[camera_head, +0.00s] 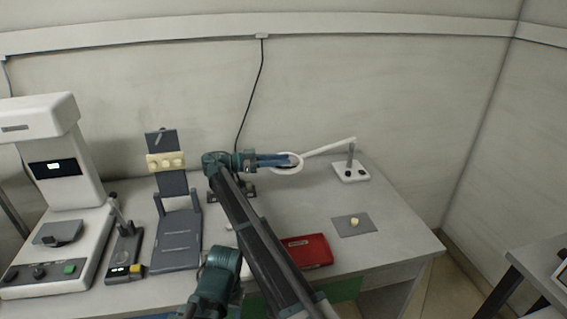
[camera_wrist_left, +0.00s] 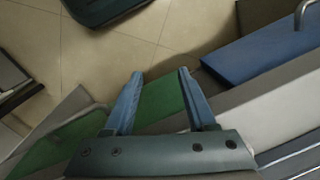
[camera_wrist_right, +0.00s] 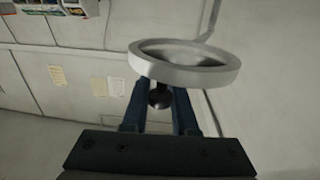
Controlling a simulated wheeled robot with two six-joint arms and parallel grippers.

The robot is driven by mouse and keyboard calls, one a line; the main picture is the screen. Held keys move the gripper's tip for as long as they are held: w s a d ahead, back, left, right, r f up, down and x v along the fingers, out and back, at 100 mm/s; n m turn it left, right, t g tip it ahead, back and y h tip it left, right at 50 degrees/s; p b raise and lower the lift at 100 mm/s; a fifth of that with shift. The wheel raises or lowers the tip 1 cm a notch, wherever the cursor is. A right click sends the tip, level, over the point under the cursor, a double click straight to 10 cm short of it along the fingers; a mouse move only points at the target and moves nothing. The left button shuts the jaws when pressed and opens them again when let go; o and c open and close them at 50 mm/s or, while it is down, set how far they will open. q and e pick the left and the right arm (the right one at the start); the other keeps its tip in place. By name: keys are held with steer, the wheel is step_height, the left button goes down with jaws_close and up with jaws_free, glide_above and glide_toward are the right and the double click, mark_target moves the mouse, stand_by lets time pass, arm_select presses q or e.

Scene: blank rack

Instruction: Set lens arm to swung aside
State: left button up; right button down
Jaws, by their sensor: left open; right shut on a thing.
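The lens arm (camera_head: 328,148) is a white bar running left from a grey post on a white base (camera_head: 350,173) at the right back of the table. Its free end carries a round lens ring (camera_head: 287,170), which fills the upper middle of the right wrist view (camera_wrist_right: 185,68). My right gripper (camera_head: 290,160) is at the ring. In the right wrist view its fingers (camera_wrist_right: 160,105) are shut on a dark knob (camera_wrist_right: 160,96) by the ring's near edge. My left gripper (camera_wrist_left: 160,75) is open and empty in its wrist view, near the table's front edge.
A red case (camera_head: 306,251) and a grey mat (camera_head: 355,225) with a small yellowish knob lie toward the front right. A dark stand (camera_head: 175,240) and a white machine (camera_head: 62,190) stand at left. The table right of the mat is clear.

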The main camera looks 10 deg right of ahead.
steer(key=shift+w+a, duration=0.1)
steer(key=shift+w, duration=0.1)
steer(key=c, duration=0.7)
jaws_free()
